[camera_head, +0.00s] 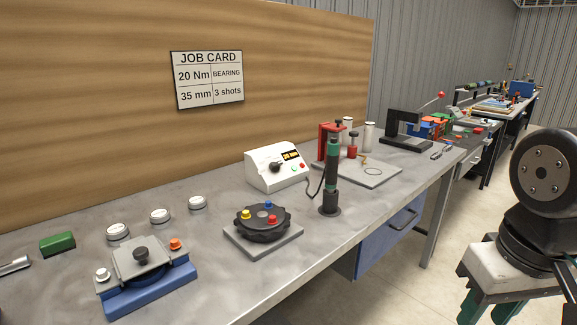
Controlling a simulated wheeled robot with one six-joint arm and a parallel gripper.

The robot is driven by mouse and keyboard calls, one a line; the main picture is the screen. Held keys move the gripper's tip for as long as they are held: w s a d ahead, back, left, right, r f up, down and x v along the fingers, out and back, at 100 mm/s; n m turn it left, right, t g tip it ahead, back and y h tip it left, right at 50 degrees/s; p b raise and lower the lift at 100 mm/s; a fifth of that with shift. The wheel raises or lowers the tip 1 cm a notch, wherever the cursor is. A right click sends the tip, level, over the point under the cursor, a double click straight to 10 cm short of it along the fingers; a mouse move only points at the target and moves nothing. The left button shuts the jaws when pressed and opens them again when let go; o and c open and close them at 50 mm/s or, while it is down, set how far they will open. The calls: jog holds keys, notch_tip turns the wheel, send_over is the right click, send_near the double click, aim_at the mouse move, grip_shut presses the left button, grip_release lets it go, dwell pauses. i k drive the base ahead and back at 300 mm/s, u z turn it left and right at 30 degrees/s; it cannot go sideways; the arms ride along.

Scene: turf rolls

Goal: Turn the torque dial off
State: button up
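The torque dial (275,167) is a black knob on the sloped front of a white control box (266,181). The box stands on the grey workbench, near its back board. A small dark display (290,155) with orange characters sits above and right of the dial, too small to read surely. A red button and a green button are on the lower right of the panel. The dial's pointer setting is too small to tell. Part of my arm (540,180) shows at the right edge, well away from the box.
A black-and-green screwdriver (332,175) stands upright right of the box, with a cable between them. A black rotary fixture (262,222) with coloured knobs sits in front. A blue-based clamp fixture (148,280) is at front left. The floor right of the bench is clear.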

aim_at(275, 167)
jog(key=z, duration=0.3)
jog(key=i, duration=1.35)
jog(key=u, duration=0.5)
